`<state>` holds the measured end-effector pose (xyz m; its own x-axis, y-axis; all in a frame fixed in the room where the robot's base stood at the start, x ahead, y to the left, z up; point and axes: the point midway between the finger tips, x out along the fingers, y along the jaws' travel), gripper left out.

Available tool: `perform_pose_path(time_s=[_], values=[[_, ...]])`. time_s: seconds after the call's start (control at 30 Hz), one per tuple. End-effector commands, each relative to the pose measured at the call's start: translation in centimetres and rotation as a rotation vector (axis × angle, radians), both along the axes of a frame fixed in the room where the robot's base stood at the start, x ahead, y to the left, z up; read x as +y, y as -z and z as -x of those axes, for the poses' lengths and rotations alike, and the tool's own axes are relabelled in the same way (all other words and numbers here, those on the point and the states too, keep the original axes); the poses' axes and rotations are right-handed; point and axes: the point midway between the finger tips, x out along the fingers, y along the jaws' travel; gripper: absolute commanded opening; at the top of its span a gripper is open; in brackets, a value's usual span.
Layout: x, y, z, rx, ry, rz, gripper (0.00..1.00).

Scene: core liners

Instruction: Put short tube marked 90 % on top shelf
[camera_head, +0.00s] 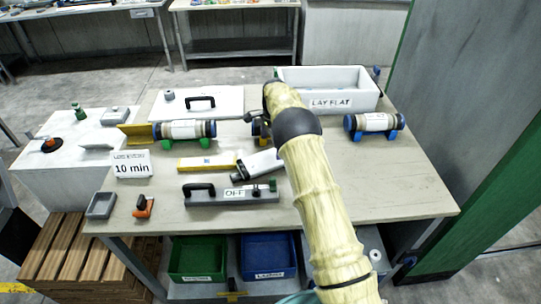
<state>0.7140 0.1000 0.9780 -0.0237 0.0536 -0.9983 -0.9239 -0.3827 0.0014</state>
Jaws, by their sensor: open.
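One short tube (185,130), grey with a white label and dark end caps, lies on green supports at the table's left. Another (375,122) lies on blue supports at the right. Their labels are too small to read, so I cannot tell which is marked 90 %. My arm reaches over the table's middle, with my gripper (264,115) bent down at its far end, between the two tubes. My gripper is open; its fingertips are mostly hidden by my arm. Something blue and dark shows beside it, perhaps part of another tube. I cannot identify the top shelf.
A white tray (364,101) marked LAY FLAT stands at the back. A grey bar (208,197) marked OFF, a 10 min sign (131,164) and a handled white board (224,104) are on the table. Green-edged grey panels stand right. The table's right front is clear.

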Motion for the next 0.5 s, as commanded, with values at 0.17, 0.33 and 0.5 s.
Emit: perform_pose_path(time_s=[0.17, 0.33, 0.5], values=[[-0.2, -2.2, -0.1, 0.000, 0.000, 0.001, 1.00], [-0.2, -2.7, -0.1, 0.000, 0.001, 0.000, 1.00], [-0.2, -2.7, -0.1, 0.000, 0.001, 0.000, 1.00]])
